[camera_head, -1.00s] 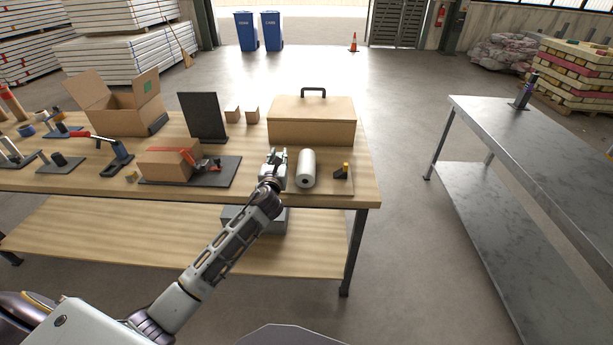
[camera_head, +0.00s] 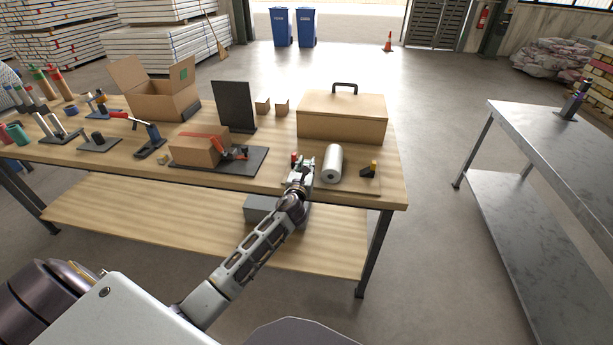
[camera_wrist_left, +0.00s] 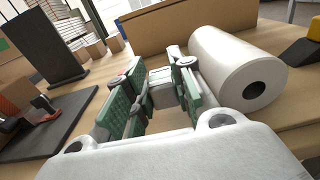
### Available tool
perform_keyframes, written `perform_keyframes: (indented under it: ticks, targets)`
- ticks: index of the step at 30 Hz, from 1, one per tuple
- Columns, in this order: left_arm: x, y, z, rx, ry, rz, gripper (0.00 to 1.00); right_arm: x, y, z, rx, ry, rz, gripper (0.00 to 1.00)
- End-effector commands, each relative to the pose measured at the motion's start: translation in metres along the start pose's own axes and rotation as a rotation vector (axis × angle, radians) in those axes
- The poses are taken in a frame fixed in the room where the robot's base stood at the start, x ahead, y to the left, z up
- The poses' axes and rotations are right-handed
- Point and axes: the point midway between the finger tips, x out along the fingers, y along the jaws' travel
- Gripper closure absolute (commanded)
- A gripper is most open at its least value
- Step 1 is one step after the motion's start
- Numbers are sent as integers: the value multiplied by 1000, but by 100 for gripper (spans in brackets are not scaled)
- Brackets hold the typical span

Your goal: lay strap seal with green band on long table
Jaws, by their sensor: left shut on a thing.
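My left gripper (camera_head: 301,166) is over the right front part of the wooden table (camera_head: 230,182), just left of the white roll. In the left wrist view, the fingers with green pads (camera_wrist_left: 160,95) are shut on a small pale grey thing (camera_wrist_left: 162,88), which looks like the strap seal. The fingers hide much of it, and I cannot make out a green band apart from the green pads. The grey metal table (camera_head: 540,140) stands apart on the right. My right gripper is in neither view now.
The white roll (camera_head: 332,163) and a black and yellow block (camera_head: 369,170) lie right of the gripper. A large wooden box (camera_head: 342,118) stands behind. A carton with red tape (camera_head: 198,150) is to the left. The metal table has bare room and one dark upright item (camera_head: 574,100).

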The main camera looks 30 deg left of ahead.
Motion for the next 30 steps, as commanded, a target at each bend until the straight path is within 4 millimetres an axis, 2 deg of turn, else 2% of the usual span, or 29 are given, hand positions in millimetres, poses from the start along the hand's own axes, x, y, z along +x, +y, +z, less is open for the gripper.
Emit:
perform_keyframes:
  ticks: [8,18,23,27,30]
  targets:
    - [0,0,0,0,0,0,99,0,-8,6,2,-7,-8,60]
    - [1,0,-32,-1,2,-1,99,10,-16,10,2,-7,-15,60]
    - [2,0,-38,0,1,-1,99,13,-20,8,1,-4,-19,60]
    - [2,0,-37,1,0,-1,99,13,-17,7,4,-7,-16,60]
    - [2,0,-37,1,0,-1,99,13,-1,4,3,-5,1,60]
